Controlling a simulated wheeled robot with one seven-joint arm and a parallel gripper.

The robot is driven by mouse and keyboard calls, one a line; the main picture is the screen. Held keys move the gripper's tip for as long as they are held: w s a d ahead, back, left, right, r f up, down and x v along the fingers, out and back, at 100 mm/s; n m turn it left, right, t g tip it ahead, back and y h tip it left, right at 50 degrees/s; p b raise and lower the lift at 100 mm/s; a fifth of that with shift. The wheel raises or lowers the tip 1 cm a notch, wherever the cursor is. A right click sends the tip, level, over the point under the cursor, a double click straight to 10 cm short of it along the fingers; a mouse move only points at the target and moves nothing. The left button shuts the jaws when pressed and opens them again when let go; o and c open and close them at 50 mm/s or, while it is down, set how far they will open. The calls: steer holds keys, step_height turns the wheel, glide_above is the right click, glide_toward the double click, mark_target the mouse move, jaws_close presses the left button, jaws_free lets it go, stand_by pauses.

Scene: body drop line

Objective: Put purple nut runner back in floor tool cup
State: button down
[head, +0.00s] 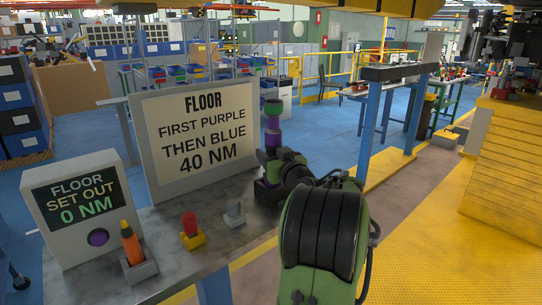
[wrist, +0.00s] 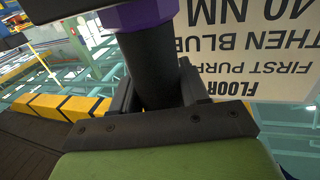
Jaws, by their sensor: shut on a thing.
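The purple nut runner (head: 273,138) is upright, with a dark body, a purple collar and a green part on top. My gripper (head: 268,188) is shut on its lower part, at the right end of the grey table. In the wrist view, the dark shaft (wrist: 155,65) stands between the fingers of my gripper (wrist: 158,95), with the purple collar (wrist: 140,14) above.
A large sign (head: 200,130) reads first purple, then blue, 40 NM. A display box (head: 80,207) reads FLOOR SET OUT 0 NM. A red knob on a yellow base (head: 192,240) stands between the grey pieces. A blue-legged frame (head: 377,120) stands to the right.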

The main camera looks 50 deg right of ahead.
steer(key=shift+f+b, duration=0.5)
steer(key=shift+b, duration=0.2)
steer(key=c, duration=0.6)
jaws_free()
steer(key=shift+o, duration=0.6)
steer(key=shift+f, duration=0.15)
steer(key=shift+b+v, duration=0.75)
steer(key=b+v, duration=0.4)
steer(key=v, duration=0.1)
steer(key=shift+s+a, duration=0.1)
steer(key=shift+s, duration=0.2)
